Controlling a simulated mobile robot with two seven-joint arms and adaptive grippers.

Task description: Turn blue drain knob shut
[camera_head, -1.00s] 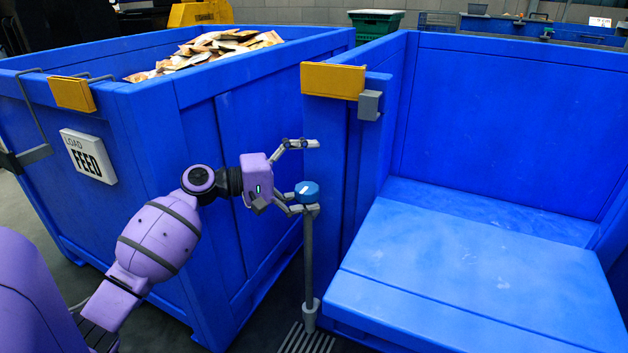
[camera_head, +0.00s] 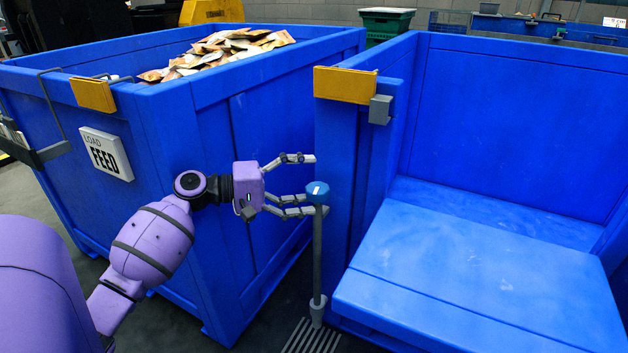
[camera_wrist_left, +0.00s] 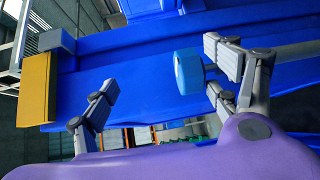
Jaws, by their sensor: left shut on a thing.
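The blue drain knob (camera_head: 317,193), with a white mark on top, sits on a grey upright post in front of the right blue bin. It also shows in the left wrist view (camera_wrist_left: 187,72). The lower fingers are close against the knob; the upper finger looks higher, with a visible gap. In the left wrist view my left gripper (camera_wrist_left: 160,75) has the knob near its right-hand fingers. My right gripper is not in view.
A blue feed bin (camera_head: 165,125) full of packets (camera_head: 225,50) stands at left, close behind my left arm. The right blue bin (camera_head: 480,275) has a yellow block (camera_head: 345,84) at its corner. A floor grate (camera_head: 312,338) lies near the post's foot.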

